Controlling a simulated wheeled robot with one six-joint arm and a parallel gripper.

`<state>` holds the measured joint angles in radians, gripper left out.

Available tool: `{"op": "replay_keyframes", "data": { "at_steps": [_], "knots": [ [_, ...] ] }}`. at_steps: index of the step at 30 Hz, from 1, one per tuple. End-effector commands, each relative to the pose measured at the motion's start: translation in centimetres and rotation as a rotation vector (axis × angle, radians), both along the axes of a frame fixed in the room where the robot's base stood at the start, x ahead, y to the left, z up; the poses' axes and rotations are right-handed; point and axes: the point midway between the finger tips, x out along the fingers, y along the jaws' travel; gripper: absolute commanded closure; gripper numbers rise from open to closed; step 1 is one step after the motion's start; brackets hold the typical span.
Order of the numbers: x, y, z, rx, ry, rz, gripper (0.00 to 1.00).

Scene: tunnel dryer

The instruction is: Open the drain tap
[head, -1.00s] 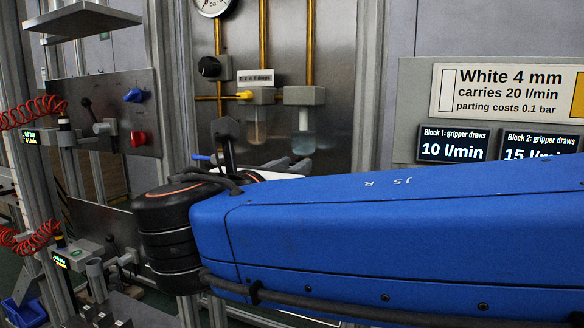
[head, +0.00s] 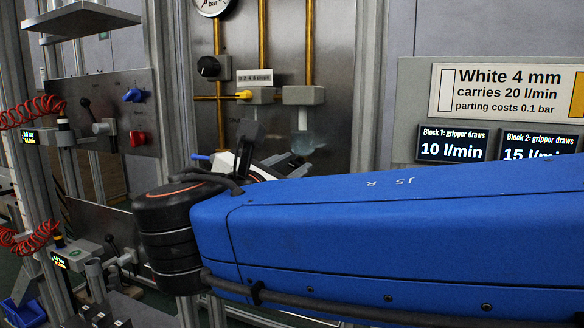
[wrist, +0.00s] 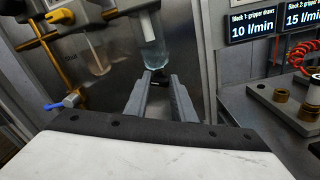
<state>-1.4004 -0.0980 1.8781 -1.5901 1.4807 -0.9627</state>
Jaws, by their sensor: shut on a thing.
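In the wrist view my gripper (wrist: 158,84) has its two grey fingers on a small dark knob (wrist: 158,76) just under a clear bowl (wrist: 154,50). This knob looks like the drain tap; its turn position is too small to read. The bowl holds pale bluish liquid and also shows in the head view (head: 303,143), hanging below a grey block.
A second clear bowl (wrist: 97,58) hangs to the left, near a yellow pipe and a blue-tipped lever (wrist: 70,102). A bench with brass fittings (wrist: 284,96) is at the right. A metal panel (head: 335,90) stands behind the bowls.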

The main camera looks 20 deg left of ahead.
Motion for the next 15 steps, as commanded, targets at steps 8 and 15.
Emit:
{"op": "replay_keyframes", "data": {
  "at_steps": [8,15],
  "knots": [
    [-0.01,0.00,-0.01,-0.001,0.000,0.000,0.58],
    [-0.46,0.06,0.00,-0.001,0.000,0.000,0.58]
  ]
}}
